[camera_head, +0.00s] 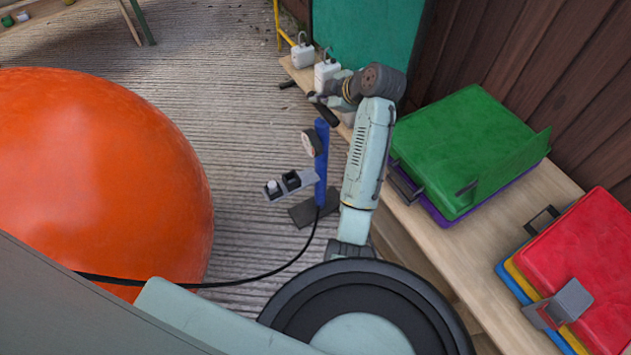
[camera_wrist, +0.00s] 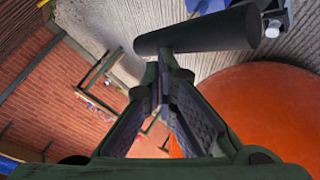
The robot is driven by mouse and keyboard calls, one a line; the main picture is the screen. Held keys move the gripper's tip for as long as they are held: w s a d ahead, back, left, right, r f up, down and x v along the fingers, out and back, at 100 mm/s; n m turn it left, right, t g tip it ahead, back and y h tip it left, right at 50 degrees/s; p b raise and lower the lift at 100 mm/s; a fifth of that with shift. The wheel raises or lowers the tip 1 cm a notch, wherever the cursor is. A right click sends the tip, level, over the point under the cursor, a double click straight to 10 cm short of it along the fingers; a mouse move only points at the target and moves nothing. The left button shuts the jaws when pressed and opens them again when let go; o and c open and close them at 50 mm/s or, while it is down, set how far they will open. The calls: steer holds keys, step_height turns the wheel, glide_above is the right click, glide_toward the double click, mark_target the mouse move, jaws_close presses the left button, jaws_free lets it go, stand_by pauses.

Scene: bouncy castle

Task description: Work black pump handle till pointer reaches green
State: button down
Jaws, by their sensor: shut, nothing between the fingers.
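A blue pump (camera_head: 321,165) stands upright on a dark base plate. Its black handle (camera_head: 327,113) is a bar at the top, and it crosses the upper part of the wrist view (camera_wrist: 205,32). A round white gauge (camera_head: 309,145) sits on the pump's left side. Its pointer and green zone are too small and oblique to read. My gripper (camera_head: 326,93) is at the handle, with its fingers together and empty. In the wrist view, the fingertips (camera_wrist: 164,62) end just below the bar. I cannot tell whether they touch it.
A black hose (camera_head: 255,281) runs from the pump left past a large orange ball (camera_head: 100,170).

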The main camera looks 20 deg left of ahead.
mark_target(322, 112)
steer(key=shift+s+f+b, duration=0.2)
steer(key=shift+f+b, duration=0.45)
steer(key=shift+f, duration=0.7)
steer(key=shift+s+f+b, duration=0.2)
steer(key=shift+f+b, duration=0.45)
steer(key=shift+f, duration=0.65)
stand_by(0.4)
steer(key=shift+w+a+f, duration=0.1)
steer(key=shift+a+f, duration=0.05)
steer(key=shift+f, duration=0.2)
steer(key=shift+f+b, duration=0.8)
steer(key=shift+f, duration=0.15)
stand_by(0.9)
stand_by(0.3)
steer(key=shift+d+r+p, duration=0.15)
steer(key=shift+r+p, duration=0.75)
steer(key=shift+p, duration=0.05)
steer(key=shift+d+r+p, duration=0.15)
steer(key=shift+r+p, duration=0.75)
steer(key=shift+s+d+r+p, duration=0.15)
steer(key=shift+r+p, duration=0.35)
steer(key=shift+r, duration=0.05)
steer(key=shift+s+d+r+p, duration=0.1)
steer(key=shift+r+p, duration=0.35)
steer(key=shift+r, duration=0.1)
